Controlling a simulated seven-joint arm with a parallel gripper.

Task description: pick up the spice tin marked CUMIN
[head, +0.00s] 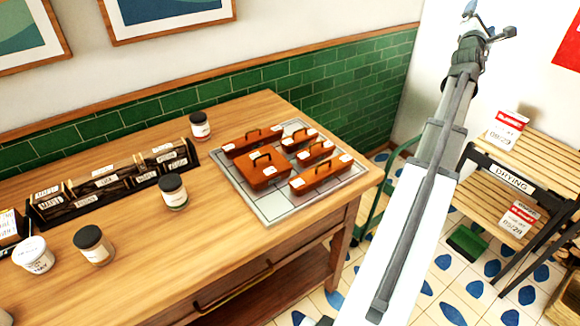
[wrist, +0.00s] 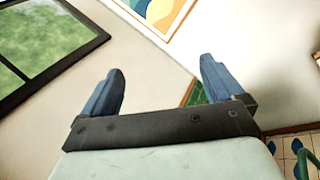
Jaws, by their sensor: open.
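Several small jars or tins stand on the wooden table in the head view. One dark-lidded jar (head: 200,126) is at the back, a second dark-lidded jar (head: 174,193) is nearer the middle, and a third dark-lidded jar (head: 95,247) is at the left front. A white-lidded tub (head: 34,255) stands at the far left. Their labels are too small to read, so I cannot tell which is CUMIN. My gripper (head: 490,20) is raised high at the upper right, far from the table. In the wrist view its two blue fingers (wrist: 160,66) are apart with nothing between them.
A grey tiled tray (head: 258,212) holds several brown lidded boxes with handles on the table's right. A dark labelled rack (head: 60,217) stands along the table's left. A slatted shelf with a DRYING sign (head: 512,180) is at right. Bare wood (head: 190,255) lies at the table's front.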

